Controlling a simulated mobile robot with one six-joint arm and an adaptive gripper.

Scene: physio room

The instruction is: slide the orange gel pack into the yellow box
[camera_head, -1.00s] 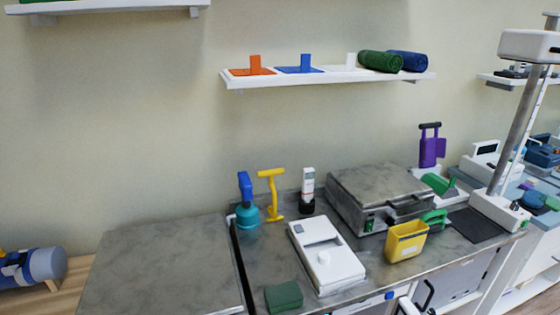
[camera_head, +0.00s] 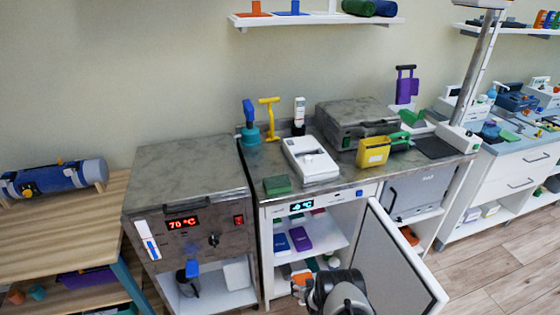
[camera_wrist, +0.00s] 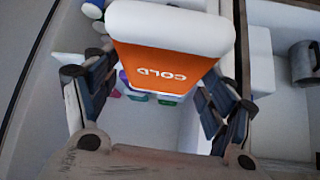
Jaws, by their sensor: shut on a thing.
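The orange gel pack (camera_wrist: 170,65), with a white end and the upside-down word COLD, is held between the two fingers of my gripper (camera_wrist: 160,88) in the wrist view. In the head view my gripper (camera_head: 322,286) is at the bottom centre, in front of the open cold cabinet and low beside its door. Orange shows at its left there, partly hidden. The yellow box (camera_head: 373,154) stands upright on the counter, in front of the grey press and well above my gripper. Its inside is barely visible.
The open cabinet door (camera_head: 402,262) stands out right of my gripper. The cabinet shelf (camera_head: 318,242) holds blue and purple packs. On the counter are a white device (camera_head: 312,160), a green block (camera_head: 277,185) and a green-handled thing beside the yellow box.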

